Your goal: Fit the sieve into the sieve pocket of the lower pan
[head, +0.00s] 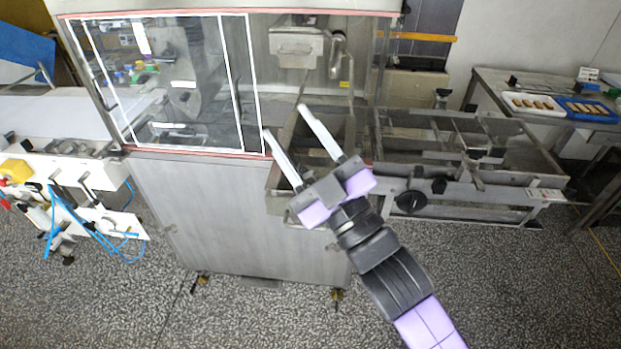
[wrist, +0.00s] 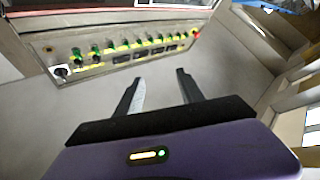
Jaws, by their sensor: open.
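My gripper (head: 285,120) is open, its two pale fingers spread apart with nothing between them. It is raised in front of the open bay of the steel machine (head: 235,215). In the wrist view my gripper (wrist: 160,76) is also open and empty, with a grey panel behind it. A metal trough-like part (head: 279,180) shows low in the bay, partly hidden by my gripper; I cannot tell whether it is the lower pan. I cannot make out the sieve or the sieve pocket in either view.
A glazed door (head: 185,85) covers the machine's left side. A metal conveyor frame (head: 440,145) extends right. A bench at the far right holds a white tray (head: 507,104) and a blue tray (head: 565,110). The wrist view shows a control panel (wrist: 120,50). The foreground floor is clear.

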